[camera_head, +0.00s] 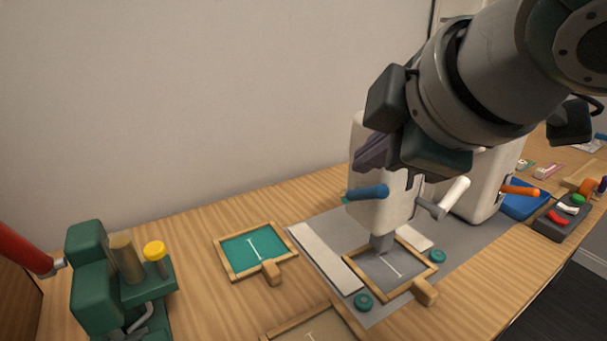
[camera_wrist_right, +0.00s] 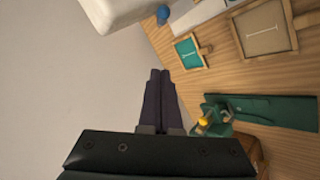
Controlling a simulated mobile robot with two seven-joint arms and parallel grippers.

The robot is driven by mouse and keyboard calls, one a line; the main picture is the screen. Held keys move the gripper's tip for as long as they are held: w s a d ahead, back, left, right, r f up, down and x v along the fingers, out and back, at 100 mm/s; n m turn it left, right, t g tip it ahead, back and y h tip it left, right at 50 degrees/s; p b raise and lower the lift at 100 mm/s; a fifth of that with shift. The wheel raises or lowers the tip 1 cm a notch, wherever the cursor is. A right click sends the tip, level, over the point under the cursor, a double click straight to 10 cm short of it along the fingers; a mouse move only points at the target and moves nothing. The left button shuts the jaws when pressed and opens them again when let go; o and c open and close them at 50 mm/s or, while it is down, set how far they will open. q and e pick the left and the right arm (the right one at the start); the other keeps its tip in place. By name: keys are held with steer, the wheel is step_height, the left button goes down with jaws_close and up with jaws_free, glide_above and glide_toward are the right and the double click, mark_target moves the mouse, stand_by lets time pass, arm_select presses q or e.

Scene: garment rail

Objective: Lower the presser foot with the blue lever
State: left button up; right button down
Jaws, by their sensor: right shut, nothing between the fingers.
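The blue lever (camera_head: 367,192) sticks out to the left from the front of the white sewing machine (camera_head: 385,217). Its rounded blue end also shows at the top of the right wrist view (camera_wrist_right: 163,14). The grey presser foot (camera_head: 380,243) is under the machine head, over a framed grey panel (camera_head: 375,270); I cannot tell whether it touches the panel. My right gripper (camera_head: 372,152) is in front of the upper machine, above the blue lever and apart from it. Its dark fingers are together and empty in the right wrist view (camera_wrist_right: 160,75). My left gripper is not in view.
A white lever (camera_head: 453,196) and an orange lever (camera_head: 520,190) stick out further right. A framed teal panel (camera_head: 252,250) lies left of the machine. A green press (camera_head: 105,280) stands at the left. A button box (camera_head: 563,217) is at the right. Bare table lies between press and panel.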

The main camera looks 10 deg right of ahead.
mark_target(367, 193)
stand_by(0.3)
steer(key=w+d+f+b, duration=0.1)
steer(key=w+d+f, duration=0.2)
steer(key=w+f, duration=0.4)
steer(key=shift+w+f+b, duration=0.2)
steer(key=shift+f+b, duration=0.2)
steer(key=shift+f, duration=0.3)
